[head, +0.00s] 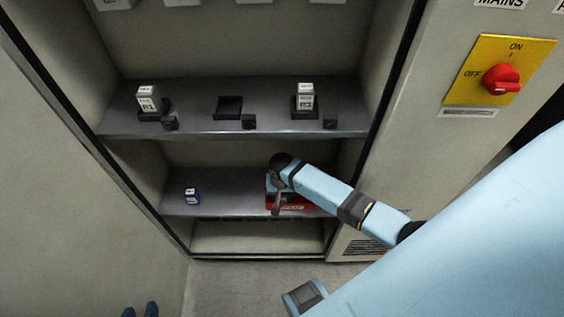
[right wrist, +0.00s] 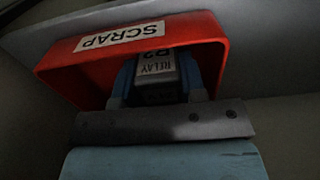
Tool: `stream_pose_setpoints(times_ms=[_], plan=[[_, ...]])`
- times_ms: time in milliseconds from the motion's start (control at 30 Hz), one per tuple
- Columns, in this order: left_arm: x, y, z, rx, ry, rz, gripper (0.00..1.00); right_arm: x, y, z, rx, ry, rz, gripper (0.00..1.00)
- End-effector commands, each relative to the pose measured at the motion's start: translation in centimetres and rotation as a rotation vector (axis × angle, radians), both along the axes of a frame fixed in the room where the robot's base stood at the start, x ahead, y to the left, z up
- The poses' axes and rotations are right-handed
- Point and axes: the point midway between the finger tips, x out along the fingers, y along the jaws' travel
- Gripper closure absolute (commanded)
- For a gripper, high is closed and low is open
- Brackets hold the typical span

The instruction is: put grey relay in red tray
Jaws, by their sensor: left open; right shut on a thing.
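The red tray (head: 292,207), labelled SCRAP, stands on the cabinet's lower shelf, partly hidden by my right arm. It fills much of the right wrist view (right wrist: 75,75). My right gripper (right wrist: 156,75) has its blue fingers shut on the grey relay (right wrist: 157,68), whose pale label reads RELAY. The relay shows within the outline of the tray's opening; I cannot tell whether it touches the tray floor. In the head view the relay is hidden behind my right wrist. My left gripper (head: 139,310) is open and empty at the bottom edge, away from the cabinet.
A blue relay-like block (head: 192,196) stands on the lower shelf, left of the tray. The shelf above (head: 195,125) has two white-labelled relays (head: 147,99) (head: 305,96) in black sockets and an empty socket (head: 229,106) between them. A red switch (head: 501,79) is on the right panel.

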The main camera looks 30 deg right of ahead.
Motion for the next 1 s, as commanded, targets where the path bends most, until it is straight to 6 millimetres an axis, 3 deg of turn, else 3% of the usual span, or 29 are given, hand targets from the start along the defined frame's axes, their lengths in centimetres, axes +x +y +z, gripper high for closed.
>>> stream_pose_setpoints(times_ms=[267,300,400,733,1000], plan=[[0.0,-0.1,0.1,-0.002,0.001,0.001,0.57,0.0,0.0,-0.2,0.001,0.001,-0.001,0.87],[0.0,-0.1,0.1,-0.002,0.001,0.002,0.57,0.0,0.0,-0.2,0.0,0.0,0.0,0.53],[0.0,-0.2,0.0,-0.004,0.002,0.003,0.57,0.0,0.0,-0.2,0.0,0.0,0.0,0.36],[0.0,-0.2,0.1,-0.006,0.002,0.004,0.57,0.0,0.0,0.4,0.0,-0.002,0.0,0.36],[-0.1,-0.2,1.1,-0.011,0.012,0.007,0.57,0.1,0.0,5.6,0.002,-0.003,-0.001,0.36]])
